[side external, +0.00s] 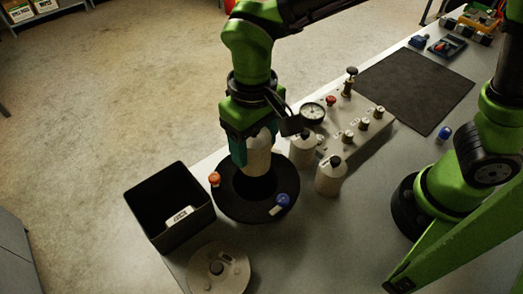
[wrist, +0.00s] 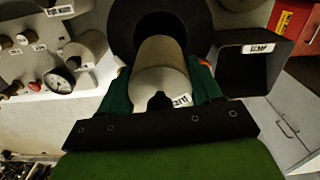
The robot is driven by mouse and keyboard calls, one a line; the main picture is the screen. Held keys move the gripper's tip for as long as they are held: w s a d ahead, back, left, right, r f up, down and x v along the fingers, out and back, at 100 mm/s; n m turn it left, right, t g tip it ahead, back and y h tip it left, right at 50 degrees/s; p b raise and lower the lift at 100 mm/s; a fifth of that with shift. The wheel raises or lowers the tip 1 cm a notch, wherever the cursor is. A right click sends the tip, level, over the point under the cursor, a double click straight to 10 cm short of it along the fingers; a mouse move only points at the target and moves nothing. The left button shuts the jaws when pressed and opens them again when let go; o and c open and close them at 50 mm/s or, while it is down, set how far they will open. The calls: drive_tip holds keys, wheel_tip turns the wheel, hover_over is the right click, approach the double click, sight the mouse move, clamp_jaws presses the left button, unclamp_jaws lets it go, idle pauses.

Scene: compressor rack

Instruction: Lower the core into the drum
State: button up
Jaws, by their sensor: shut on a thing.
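My gripper (side external: 248,150) is shut on the core (side external: 259,160), a pale cylinder. In the wrist view the core (wrist: 162,58) sits between the two teal fingers, with a black-marked near end and a white label. The drum (side external: 228,205) is black, with a wide round flange and a dark central opening. The core is upright over the back part of the drum's opening. In the wrist view the drum's flange (wrist: 122,30) surrounds the core's far end, and dark opening shows beyond it. I cannot tell whether the core's lower end is inside the opening.
An orange knob (side external: 214,179) and a blue knob (side external: 283,200) sit at the flange. A black bin (side external: 143,216) stands left and a round lid (side external: 218,270) in front. Two pale canisters (side external: 331,178) and a gauge panel (side external: 365,125) stand close on the right.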

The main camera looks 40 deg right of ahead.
drive_tip(key=shift+f, duration=2.2)
drive_tip(key=shift+f, duration=0.25)
drive_tip(key=shift+f, duration=0.35)
drive_tip(key=shift+f, duration=0.15)
drive_tip(key=shift+f, duration=2.95)
drive_tip(key=shift+f, duration=0.1)
